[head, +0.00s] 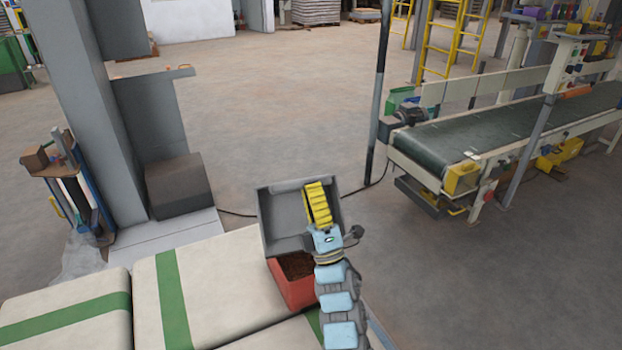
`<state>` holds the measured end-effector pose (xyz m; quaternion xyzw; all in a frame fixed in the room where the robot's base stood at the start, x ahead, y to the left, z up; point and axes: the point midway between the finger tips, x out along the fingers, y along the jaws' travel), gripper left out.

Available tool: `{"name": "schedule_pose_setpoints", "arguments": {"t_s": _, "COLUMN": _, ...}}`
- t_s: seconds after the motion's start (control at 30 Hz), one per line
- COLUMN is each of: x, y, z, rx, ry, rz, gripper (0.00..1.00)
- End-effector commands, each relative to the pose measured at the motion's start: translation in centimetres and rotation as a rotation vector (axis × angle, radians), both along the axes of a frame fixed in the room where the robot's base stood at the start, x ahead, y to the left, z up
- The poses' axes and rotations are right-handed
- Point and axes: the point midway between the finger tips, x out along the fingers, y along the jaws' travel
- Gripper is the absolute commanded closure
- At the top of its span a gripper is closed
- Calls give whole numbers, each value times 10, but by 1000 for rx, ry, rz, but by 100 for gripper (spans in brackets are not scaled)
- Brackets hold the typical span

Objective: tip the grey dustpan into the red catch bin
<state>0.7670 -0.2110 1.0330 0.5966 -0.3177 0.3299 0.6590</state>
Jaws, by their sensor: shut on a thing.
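The grey dustpan (283,226) is steeply tilted above the red catch bin, with its hollow side facing the camera. I see no load left in the visible part of the pan. My gripper (317,204), with yellow ribbed fingers, is shut on the dustpan. The fingers cover the pan's right part, and the exact grip point is hidden. The red catch bin (291,293) is directly below the pan, with dark brown loose material inside. My arm hides the bin's right side, and the pan's lower edge overlaps its far rim in the picture; I cannot tell whether they touch.
White sacks with green stripes (198,279) lie left of and in front of the bin. A grey column (98,110) and a dark box (178,186) stand behind left. A conveyor (495,128) and a dark post (379,85) stand right. The floor between is mostly open.

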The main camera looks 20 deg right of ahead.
Motion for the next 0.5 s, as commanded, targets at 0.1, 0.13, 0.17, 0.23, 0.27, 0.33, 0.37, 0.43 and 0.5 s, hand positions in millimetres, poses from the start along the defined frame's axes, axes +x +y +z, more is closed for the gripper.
{"name": "schedule_pose_setpoints", "arguments": {"t_s": 0.1, "x": -2, "y": 2, "z": 13, "rx": 0, "ry": 47, "rz": 2, "gripper": 100}}
{"name": "schedule_pose_setpoints", "arguments": {"t_s": 0.13, "x": -1, "y": 1, "z": 13, "rx": 3, "ry": 62, "rz": 1, "gripper": 100}}
{"name": "schedule_pose_setpoints", "arguments": {"t_s": 0.17, "x": -1, "y": 1, "z": 13, "rx": 6, "ry": 76, "rz": 1, "gripper": 100}}
{"name": "schedule_pose_setpoints", "arguments": {"t_s": 0.23, "x": -1, "y": 1, "z": 14, "rx": 8, "ry": 105, "rz": 2, "gripper": 100}}
{"name": "schedule_pose_setpoints", "arguments": {"t_s": 0.27, "x": -1, "y": 1, "z": 15, "rx": 9, "ry": 119, "rz": 3, "gripper": 100}}
{"name": "schedule_pose_setpoints", "arguments": {"t_s": 0.33, "x": -1, "y": 2, "z": 17, "rx": 12, "ry": 148, "rz": 1, "gripper": 100}}
{"name": "schedule_pose_setpoints", "arguments": {"t_s": 0.37, "x": -1, "y": 2, "z": 18, "rx": 14, "ry": 160, "rz": 1, "gripper": 100}}
{"name": "schedule_pose_setpoints", "arguments": {"t_s": 0.43, "x": -1, "y": 1, "z": 20, "rx": 15, "ry": 186, "rz": 2, "gripper": 100}}
{"name": "schedule_pose_setpoints", "arguments": {"t_s": 0.5, "x": -1, "y": 1, "z": 22, "rx": 16, "ry": 213, "rz": 2, "gripper": 100}}
